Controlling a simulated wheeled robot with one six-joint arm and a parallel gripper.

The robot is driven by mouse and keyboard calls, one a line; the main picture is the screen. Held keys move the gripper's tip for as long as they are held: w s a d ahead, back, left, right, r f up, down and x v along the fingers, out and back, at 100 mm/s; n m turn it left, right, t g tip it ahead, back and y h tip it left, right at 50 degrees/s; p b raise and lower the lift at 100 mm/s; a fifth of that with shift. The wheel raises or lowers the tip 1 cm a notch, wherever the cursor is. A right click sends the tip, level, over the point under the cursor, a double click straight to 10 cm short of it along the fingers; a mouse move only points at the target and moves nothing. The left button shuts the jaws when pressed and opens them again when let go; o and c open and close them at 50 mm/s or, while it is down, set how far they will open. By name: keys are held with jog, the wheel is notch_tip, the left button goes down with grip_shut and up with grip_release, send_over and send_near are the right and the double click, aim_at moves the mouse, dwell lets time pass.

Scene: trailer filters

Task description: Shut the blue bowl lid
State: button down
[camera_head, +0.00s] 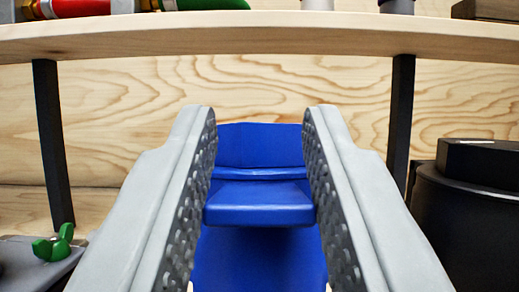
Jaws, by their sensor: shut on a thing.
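My gripper (259,165) reaches forward in the middle of the view, its two grey fingers with perforated inner pads on either side of a blue part. It is shut on the blue bowl lid (260,203), gripping a flat tab that spans from one pad to the other. More blue surface shows behind the tab (260,145) and below it. The fingers hide the sides of the blue part, and I cannot tell from this view how far the lid stands open.
A wooden shelf (260,35) on dark posts (52,140) crosses above, with red and green items (85,8) on it. A black cylindrical container (465,220) stands close at right. A green wing nut (54,243) is at lower left. A wooden wall is behind.

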jog(key=shift+s+f+t, duration=0.3)
jog(key=shift+f+t, duration=0.3)
jog(key=shift+f, duration=0.15)
jog(key=c, duration=1.1)
grip_release()
jog(key=shift+f, duration=0.1)
